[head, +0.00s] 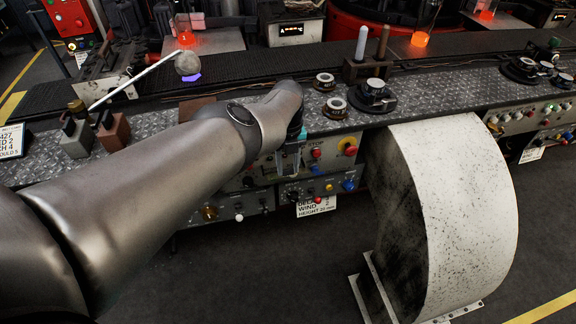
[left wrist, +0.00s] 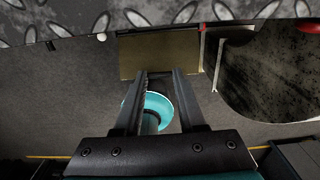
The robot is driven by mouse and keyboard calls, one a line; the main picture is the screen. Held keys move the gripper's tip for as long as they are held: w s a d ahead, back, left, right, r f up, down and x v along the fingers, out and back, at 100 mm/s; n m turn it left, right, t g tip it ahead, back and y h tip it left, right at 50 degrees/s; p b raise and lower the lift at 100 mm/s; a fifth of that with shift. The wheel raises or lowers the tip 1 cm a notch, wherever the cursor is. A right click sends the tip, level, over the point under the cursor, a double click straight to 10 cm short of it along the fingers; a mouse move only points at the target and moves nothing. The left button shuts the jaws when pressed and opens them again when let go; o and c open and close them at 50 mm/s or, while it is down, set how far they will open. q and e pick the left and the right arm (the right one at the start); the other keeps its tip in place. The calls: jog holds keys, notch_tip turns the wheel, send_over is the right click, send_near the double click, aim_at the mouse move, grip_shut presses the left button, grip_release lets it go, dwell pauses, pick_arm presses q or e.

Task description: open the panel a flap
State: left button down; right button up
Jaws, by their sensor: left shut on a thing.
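My left arm reaches across the bench to the front control panel (head: 322,172), and my left gripper (head: 290,165) is beside the panel's left part. The arm hides much of the gripper in the head view. In the left wrist view, a flat tan plate, which looks like the panel A flap (left wrist: 160,58), lies at the fingertips of the left gripper (left wrist: 160,76). The gripper is shut on this flap, with a gap between the fingers. I cannot make out the flap in the head view, nor its exact angle. My right gripper is not in view.
Knobs and buttons (head: 350,150) sit close to the right of the gripper. A large curved pale chute (head: 450,190) stands farther right. A patterned metal bench top (head: 440,98) runs above the panel. Dark floor (head: 270,275) below is open.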

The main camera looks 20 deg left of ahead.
pick_arm(q)
jog(key=shift+s+f, duration=0.1)
jog(key=c, duration=0.5)
grip_release()
jog(key=shift+c, duration=0.2)
jog(key=shift+o, duration=0.3)
jog(key=shift+r+p, duration=0.65)
jog(key=shift+r, duration=0.1)
notch_tip(320, 180, up, 14)
jog(key=p, duration=0.9)
jog(key=shift+w, duration=0.2)
jog(key=shift+a+f, duration=0.1)
